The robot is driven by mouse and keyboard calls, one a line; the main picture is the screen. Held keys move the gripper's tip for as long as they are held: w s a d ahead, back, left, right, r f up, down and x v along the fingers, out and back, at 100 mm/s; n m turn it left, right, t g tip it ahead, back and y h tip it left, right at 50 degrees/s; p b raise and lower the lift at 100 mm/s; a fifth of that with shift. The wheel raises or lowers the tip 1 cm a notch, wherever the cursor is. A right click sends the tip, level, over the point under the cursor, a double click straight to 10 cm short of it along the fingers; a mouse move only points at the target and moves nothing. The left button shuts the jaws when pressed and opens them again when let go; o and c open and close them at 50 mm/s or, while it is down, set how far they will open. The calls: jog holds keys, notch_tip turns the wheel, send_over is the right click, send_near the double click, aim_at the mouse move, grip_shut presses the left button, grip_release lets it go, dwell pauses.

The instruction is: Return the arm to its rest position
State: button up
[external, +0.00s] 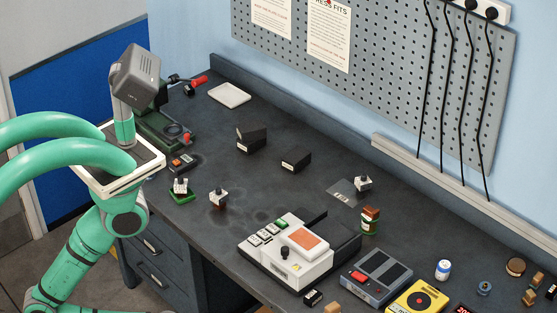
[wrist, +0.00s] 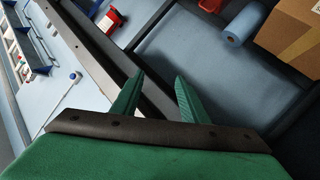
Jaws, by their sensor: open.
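My mint-green arm (external: 103,240) is at the left of the external view, beside the left end of the dark bench (external: 225,150). It is bent, with its upper links looping in from the left edge. My gripper (wrist: 158,77) shows in the wrist view as two green fingers standing apart with nothing between them. The gripper is open and empty. I cannot make out its fingers in the external view.
A white-and-grey device (external: 290,255) stands mid-bench, with a grey box (external: 377,276) and yellow device (external: 418,299) to its right. Black blocks (external: 251,138) and a white tray (external: 230,94) lie further back. The wrist view shows a cardboard box (wrist: 291,32) and blue roll (wrist: 243,25).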

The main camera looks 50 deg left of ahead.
jog(key=s+a+r+t+y, duration=0.1)
jog(key=a+r+y, duration=0.3)
jog(key=a, duration=0.7)
jog(key=s+a+r+t+y, duration=0.2)
jog(key=a+r+y, duration=0.3)
jog(key=a, duration=0.7)
jog(key=shift+s+a+r, duration=0.25)
jog(key=shift+s, duration=0.35)
